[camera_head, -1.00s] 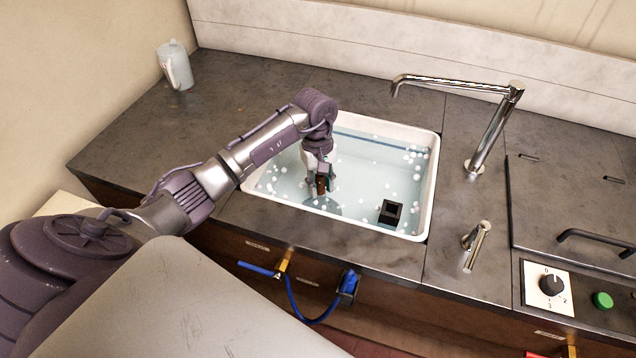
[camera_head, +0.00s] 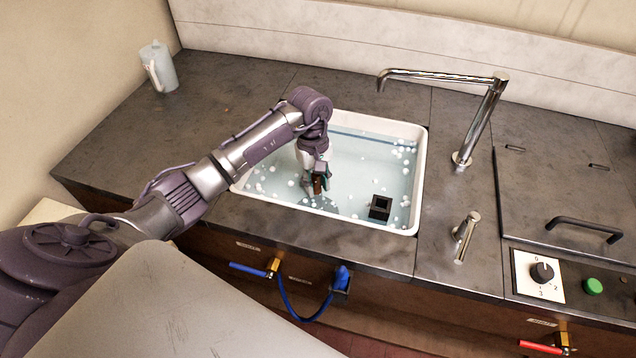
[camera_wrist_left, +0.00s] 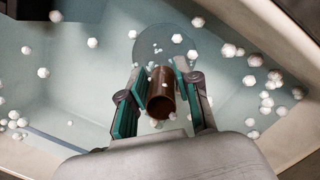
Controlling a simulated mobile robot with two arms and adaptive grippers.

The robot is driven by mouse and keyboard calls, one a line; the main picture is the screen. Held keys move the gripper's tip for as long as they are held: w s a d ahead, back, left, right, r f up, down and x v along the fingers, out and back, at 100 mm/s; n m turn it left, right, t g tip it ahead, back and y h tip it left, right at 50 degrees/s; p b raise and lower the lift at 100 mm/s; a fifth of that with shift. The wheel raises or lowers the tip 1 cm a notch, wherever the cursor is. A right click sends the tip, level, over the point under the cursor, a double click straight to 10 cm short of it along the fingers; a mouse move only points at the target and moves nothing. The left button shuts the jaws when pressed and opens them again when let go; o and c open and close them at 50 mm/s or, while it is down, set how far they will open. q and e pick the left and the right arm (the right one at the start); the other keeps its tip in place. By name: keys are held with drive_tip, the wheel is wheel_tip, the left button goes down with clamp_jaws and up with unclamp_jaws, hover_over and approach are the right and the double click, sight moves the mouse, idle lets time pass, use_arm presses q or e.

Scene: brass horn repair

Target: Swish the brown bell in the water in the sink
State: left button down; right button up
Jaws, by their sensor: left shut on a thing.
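My left gripper (camera_head: 318,184) reaches down into the white-rimmed sink (camera_head: 423,165). In the left wrist view the gripper (camera_wrist_left: 160,100) is shut on the brown tube end of the bell (camera_wrist_left: 161,92), one green-padded finger on each side. The bell's wide round flare (camera_wrist_left: 163,45) shows faintly below, through the water. Only a small brown part of the bell (camera_head: 317,186) shows in the head view. The water (camera_head: 365,160) is pale blue with several white foam beads on it. My right gripper is not in view.
A black square block with a hollow top (camera_head: 380,207) is at the sink's front right. A chrome tap (camera_head: 485,120) stands right of the sink, with a short chrome fitting (camera_head: 464,236) in front. A pale jug (camera_head: 158,68) stands at the back left. The left counter is largely clear.

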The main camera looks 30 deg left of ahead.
use_arm(q)
drive_tip(key=shift+s+a+b, duration=0.15)
drive_tip(key=shift+s+a, duration=0.05)
drive_tip(key=shift+a, duration=0.5)
drive_tip(key=shift+s+a+b, duration=0.15)
drive_tip(key=shift+a, duration=0.5)
drive_tip(key=shift+d, duration=0.2)
drive_tip(key=shift+w+d, duration=0.2)
drive_tip(key=shift+d, duration=0.45)
drive_tip(key=shift+w+d, duration=0.2)
drive_tip(key=shift+d, duration=0.45)
drive_tip(key=shift+a+b, duration=0.2)
drive_tip(key=shift+b, duration=0.1)
drive_tip(key=shift+s+a+b, duration=0.15)
drive_tip(key=shift+s+a, duration=0.05)
drive_tip(key=shift+a, duration=0.45)
drive_tip(key=shift+s+a+b, duration=0.15)
drive_tip(key=shift+s+a, duration=0.05)
drive_tip(key=shift+a, duration=0.45)
drive_tip(key=shift+d, duration=0.2)
